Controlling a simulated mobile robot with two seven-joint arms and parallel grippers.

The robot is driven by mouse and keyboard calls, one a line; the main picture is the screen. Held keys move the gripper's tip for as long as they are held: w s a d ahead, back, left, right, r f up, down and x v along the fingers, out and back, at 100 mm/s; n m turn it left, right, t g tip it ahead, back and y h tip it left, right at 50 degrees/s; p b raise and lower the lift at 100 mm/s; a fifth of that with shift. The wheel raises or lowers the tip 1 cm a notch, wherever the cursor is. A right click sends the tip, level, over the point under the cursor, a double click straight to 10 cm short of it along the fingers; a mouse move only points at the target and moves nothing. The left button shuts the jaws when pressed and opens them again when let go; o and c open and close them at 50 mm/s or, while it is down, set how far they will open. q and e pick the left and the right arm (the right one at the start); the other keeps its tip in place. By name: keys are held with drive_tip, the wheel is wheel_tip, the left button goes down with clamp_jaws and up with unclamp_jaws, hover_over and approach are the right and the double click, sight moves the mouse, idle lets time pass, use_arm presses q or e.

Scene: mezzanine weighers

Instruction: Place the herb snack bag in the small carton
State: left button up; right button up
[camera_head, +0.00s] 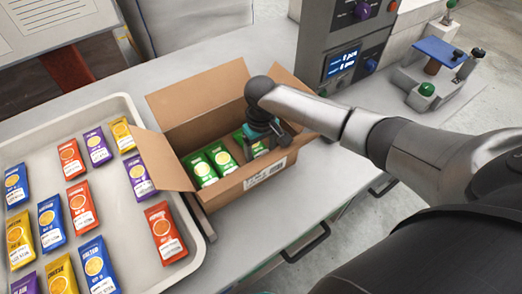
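The small carton (229,184) is an open brown box with its flaps folded out, in the middle of the head view. Several green snack bags (201,169) are inside it; green looks like the herb kind, but the print is too small to read. My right gripper (262,141) reaches down into the right part of the carton, over green bags there. My own wrist hides its fingertips, so I cannot tell whether it is open or shut on a bag. My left gripper is not in view.
A pale tray (111,112) on the left holds several orange-red, blue, yellow and purple bags. A grey weigher with a lit display (341,62) stands behind the carton. A blue-topped device (439,51) is at the back right. Bare table lies in front of the carton.

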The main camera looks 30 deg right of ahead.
drive_tip(key=shift+o, duration=1.4)
wheel_tip(320, 180, up, 12)
drive_tip(key=p, duration=0.2)
drive_tip(key=shift+r, duration=0.2)
